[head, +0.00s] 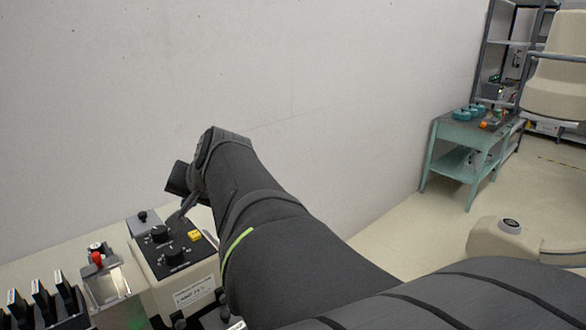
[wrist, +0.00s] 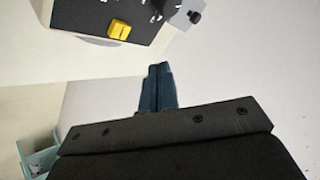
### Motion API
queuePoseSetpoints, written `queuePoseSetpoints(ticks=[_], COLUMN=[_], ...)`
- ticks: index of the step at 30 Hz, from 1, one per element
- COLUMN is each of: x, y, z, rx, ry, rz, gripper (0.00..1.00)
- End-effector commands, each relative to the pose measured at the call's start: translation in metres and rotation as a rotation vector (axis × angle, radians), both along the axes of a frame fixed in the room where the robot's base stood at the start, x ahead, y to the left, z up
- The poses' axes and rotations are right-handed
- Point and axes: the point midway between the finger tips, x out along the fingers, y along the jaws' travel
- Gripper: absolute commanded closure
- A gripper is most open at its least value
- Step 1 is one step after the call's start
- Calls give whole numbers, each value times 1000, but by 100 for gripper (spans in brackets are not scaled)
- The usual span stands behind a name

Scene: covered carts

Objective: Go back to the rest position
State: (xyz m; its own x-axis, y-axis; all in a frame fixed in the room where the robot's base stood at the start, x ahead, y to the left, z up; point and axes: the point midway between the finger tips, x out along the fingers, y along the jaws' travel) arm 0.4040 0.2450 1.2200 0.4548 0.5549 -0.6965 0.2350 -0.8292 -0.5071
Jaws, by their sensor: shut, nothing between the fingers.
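My gripper (wrist: 155,72) shows in the wrist view as two dark blue-grey fingers pressed together, with nothing between them. The fingers point toward the control box (wrist: 63,14) at the top of that view and appear apart from it. In the head view my dark arm reaches forward and left. Its end is above and beside the same control box (head: 183,280). The fingertips are hard to make out there, as the arm covers much of them.
The box has black knobs and a yellow button (head: 194,235). Left of it stand a metal fixture with a red knob (head: 97,258) and a dark slotted rack (head: 42,303). A white wall (head: 330,90) is behind.

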Motion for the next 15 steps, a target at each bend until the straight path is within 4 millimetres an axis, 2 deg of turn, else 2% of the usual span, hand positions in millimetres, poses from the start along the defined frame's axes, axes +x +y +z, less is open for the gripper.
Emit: queuePoseSetpoints(ticks=[11,15], x=[0,0], y=[0,0], z=[-2,-10], rx=[0,0], ry=[1,3], rz=[1,1], gripper=[100,100])
